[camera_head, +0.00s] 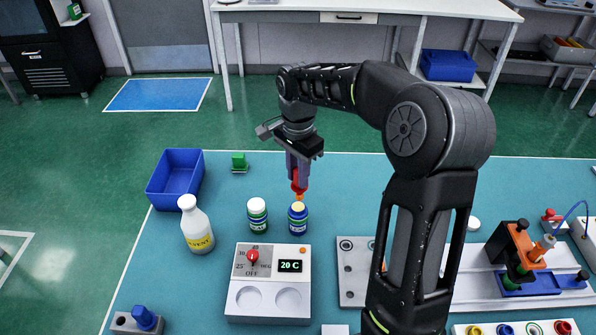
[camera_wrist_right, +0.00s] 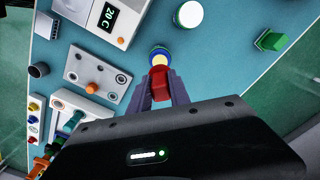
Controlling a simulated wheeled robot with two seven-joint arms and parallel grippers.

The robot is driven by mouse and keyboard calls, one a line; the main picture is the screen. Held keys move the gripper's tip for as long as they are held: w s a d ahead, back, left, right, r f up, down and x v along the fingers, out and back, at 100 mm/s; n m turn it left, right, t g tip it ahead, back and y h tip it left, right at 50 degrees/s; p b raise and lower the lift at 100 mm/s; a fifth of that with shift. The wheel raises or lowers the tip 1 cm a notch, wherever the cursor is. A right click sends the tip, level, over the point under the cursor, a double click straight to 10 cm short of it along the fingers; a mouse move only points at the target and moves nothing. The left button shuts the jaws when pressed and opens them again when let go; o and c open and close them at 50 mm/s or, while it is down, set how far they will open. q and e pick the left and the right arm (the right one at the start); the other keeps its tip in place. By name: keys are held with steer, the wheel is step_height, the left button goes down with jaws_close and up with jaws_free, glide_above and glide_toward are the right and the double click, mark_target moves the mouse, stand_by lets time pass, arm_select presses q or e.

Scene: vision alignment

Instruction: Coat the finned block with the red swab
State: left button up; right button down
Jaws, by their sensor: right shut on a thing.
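My right gripper (camera_head: 299,170) points down over the table, its fingers shut on the red swab (camera_head: 299,186). In the right wrist view the red swab (camera_wrist_right: 161,76) sits between the fingertips (camera_wrist_right: 158,90), with the blue-rimmed bottle top (camera_wrist_right: 160,55) just beyond. I cannot clearly make out a finned block; a small green block (camera_head: 239,161) stands at the table's back. My left gripper is not in view.
A green-and-white bottle (camera_head: 257,217) stands just left of the blue-topped one. A solvent bottle (camera_head: 198,228), a blue bin (camera_head: 174,180) and a temperature unit (camera_head: 269,308) are nearby. My arm hides part of a grey plate (camera_head: 352,290). An orange-and-black fixture (camera_head: 524,262) stands right.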

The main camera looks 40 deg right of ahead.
steer(key=shift+f+b, duration=0.3)
steer(key=shift+f, duration=0.45)
steer(key=shift+a, duration=0.25)
steer(key=shift+s+f+b, duration=0.1)
steer(key=shift+f+b, duration=0.35)
steer(key=shift+f, duration=0.25)
stand_by(2.5)
steer(key=shift+r, duration=0.1)
step_height(320, 180, up, 7)
steer(key=p, duration=0.5)
stand_by(0.9)
